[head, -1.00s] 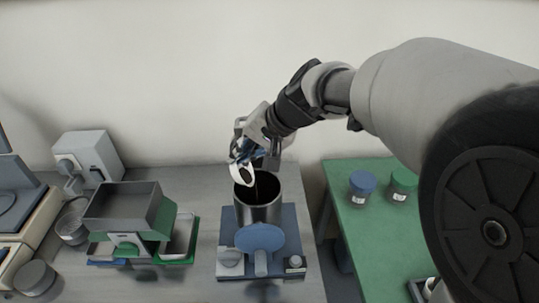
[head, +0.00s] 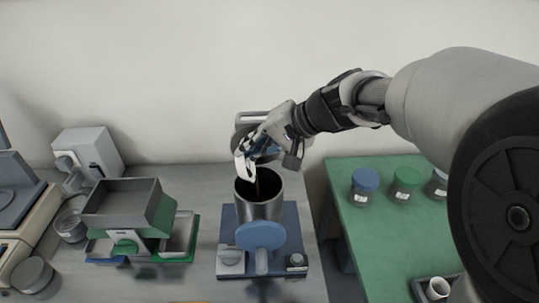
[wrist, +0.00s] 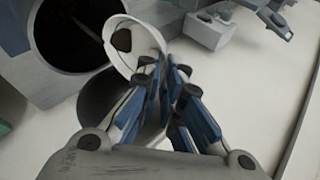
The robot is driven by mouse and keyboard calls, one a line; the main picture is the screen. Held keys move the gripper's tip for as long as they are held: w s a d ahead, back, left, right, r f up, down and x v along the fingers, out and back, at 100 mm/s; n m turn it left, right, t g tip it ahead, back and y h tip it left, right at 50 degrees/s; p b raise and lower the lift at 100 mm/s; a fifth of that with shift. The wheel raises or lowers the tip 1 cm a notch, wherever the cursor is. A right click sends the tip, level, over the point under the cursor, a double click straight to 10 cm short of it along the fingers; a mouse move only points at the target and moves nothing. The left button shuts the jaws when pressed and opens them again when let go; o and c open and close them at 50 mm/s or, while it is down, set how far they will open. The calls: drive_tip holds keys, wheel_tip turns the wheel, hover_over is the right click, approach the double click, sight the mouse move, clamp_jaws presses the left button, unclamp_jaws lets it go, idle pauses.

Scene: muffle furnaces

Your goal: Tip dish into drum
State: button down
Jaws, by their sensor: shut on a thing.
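The drum (head: 259,207) is an open metal cylinder with a dark inside, standing on a blue base. Its mouth also shows at the upper left of the wrist view (wrist: 75,35). My gripper (head: 258,153) is above the drum's far rim, shut on the white dish (head: 240,168). In the wrist view the fingers (wrist: 158,78) pinch the edge of the dish (wrist: 148,40), which is steeply tilted beside the drum's mouth. A dark patch of contents shows inside the dish. A thin line shows in the drum's mouth; I cannot tell whether it is falling material.
A blue disc (head: 260,236) stands at the drum's front. A grey hopper with green parts (head: 120,207) stands at left. Several jars, one blue-lidded (head: 365,181) and one green-lidded (head: 406,178), stand on the green table (head: 390,240). A grey part behind my gripper is partly hidden.

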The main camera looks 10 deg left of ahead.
drive_tip(key=shift+d+y, duration=0.25)
drive_tip(key=shift+y, duration=0.05)
drive_tip(key=shift+w+a, duration=0.1)
drive_tip(key=shift+w, duration=0.45)
drive_tip(key=shift+s+d+r, duration=0.1)
drive_tip(key=shift+s+d, duration=0.05)
drive_tip(key=shift+s, duration=0.5)
drive_tip(key=shift+s+d, duration=0.1)
drive_tip(key=shift+s, duration=0.5)
drive_tip(key=shift+w, duration=0.25)
drive_tip(key=w+y, duration=0.1)
drive_tip(key=w, duration=0.2)
drive_tip(key=shift+w, duration=0.35)
